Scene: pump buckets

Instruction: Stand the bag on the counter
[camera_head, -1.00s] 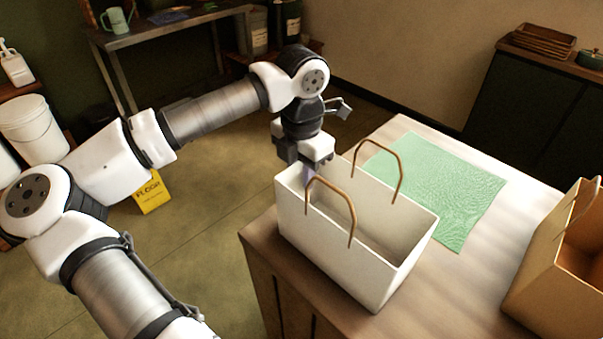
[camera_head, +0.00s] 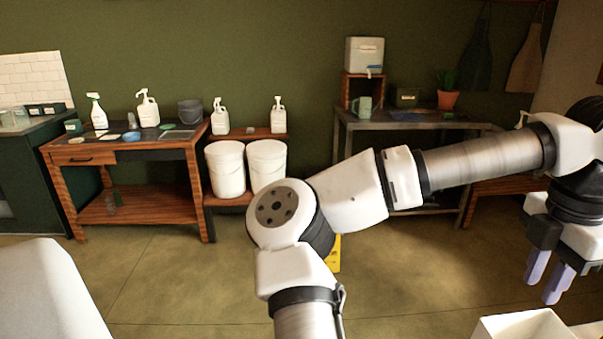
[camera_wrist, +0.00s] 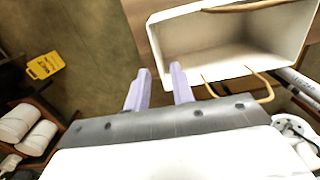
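The white bag (camera_wrist: 180,38) is upright with its mouth open in the wrist view, and its inside looks empty. Its brown handles (camera_wrist: 262,88) stand at the rim. In the head view only the top of the bag (camera_head: 520,325) shows at the bottom right edge; the rest is cut off. The wooden counter (camera_wrist: 141,36) shows as a strip beside the bag. My gripper (camera_head: 546,289) is open with two lilac fingers apart and nothing between them.
A wooden workbench (camera_head: 130,150) with bottles stands at the back left. Two white buckets (camera_head: 226,168) are beside it, under a shelf with pump bottles. A metal table (camera_head: 410,124) is at the back. A yellow floor sign (camera_wrist: 45,66) stands on otherwise open floor.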

